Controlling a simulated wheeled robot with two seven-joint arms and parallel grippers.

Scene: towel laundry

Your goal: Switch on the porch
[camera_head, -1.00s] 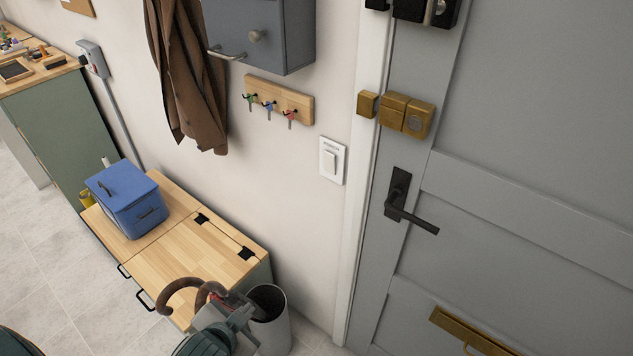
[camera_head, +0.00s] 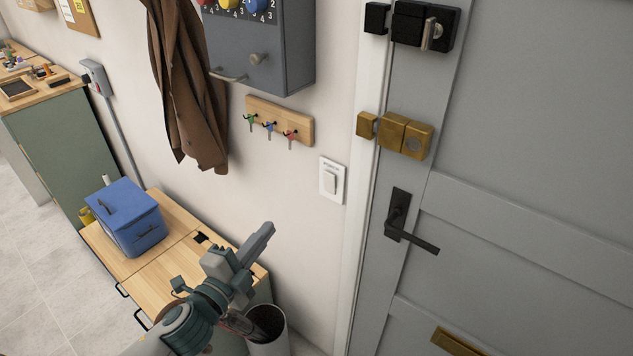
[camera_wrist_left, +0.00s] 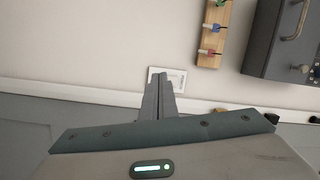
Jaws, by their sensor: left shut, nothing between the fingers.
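A white rocker switch (camera_head: 331,180) with a small label above it is on the wall beside the door frame. My left gripper (camera_head: 268,230) is shut and empty, in front of the wall, below and left of the switch in the head view. In the left wrist view the shut fingers (camera_wrist_left: 159,80) point at the switch plate (camera_wrist_left: 180,80) and cover its left part. A gap to the wall seems to remain, but I cannot tell how wide. The label is too small to read. My right gripper is not in view.
A key rack (camera_head: 279,120) with several keys and a grey wall box (camera_head: 262,60) are above left of the switch. The grey door (camera_head: 530,140) with its black handle (camera_head: 410,232) is to the right. A wooden-topped bench (camera_head: 165,280) and a bin (camera_head: 270,335) are below.

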